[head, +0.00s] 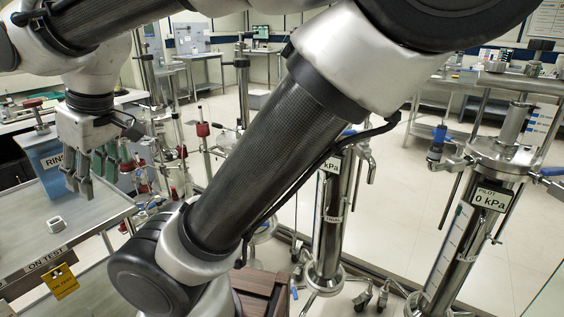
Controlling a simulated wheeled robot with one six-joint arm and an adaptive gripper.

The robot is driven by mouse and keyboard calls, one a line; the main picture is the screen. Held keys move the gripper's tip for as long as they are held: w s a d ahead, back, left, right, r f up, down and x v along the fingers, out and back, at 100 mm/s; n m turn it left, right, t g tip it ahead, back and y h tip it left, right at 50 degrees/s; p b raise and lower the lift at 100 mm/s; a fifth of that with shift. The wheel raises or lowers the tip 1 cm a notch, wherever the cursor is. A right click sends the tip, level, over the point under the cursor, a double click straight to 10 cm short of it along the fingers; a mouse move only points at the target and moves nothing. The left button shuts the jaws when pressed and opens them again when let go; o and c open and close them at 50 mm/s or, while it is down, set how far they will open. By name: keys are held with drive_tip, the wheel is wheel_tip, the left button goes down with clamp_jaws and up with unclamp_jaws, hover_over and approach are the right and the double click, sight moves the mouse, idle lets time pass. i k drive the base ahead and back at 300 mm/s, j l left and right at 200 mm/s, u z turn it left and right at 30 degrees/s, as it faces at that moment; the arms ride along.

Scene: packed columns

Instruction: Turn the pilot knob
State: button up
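The pilot column (458,240) is a tall shiny steel cylinder at the right. Its small display (491,199) reads "PILOT 0 kPa". A steel top plate (512,156) carries an upright steel stem (513,122). A blue-handled fitting (438,138) sticks out at the column's upper left. I cannot tell which of these parts is the pilot knob. My gripper (93,180) points down at the far left, above the grey bench, well apart from the pilot column.
A second steel column (329,225) with a kPa display stands in the middle, partly behind my arm. Open floor (400,205) lies between the columns.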

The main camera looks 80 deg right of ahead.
sight(540, 45)
drive_tip(key=j+z, duration=0.15)
drive_tip(key=z, duration=0.3)
drive_tip(key=j+z, duration=0.15)
drive_tip(key=z, duration=0.35)
drive_tip(key=j+z, duration=0.15)
drive_tip(key=z, duration=2.2)
drive_tip(key=i+j+z, duration=0.1)
drive_tip(key=z, duration=0.75)
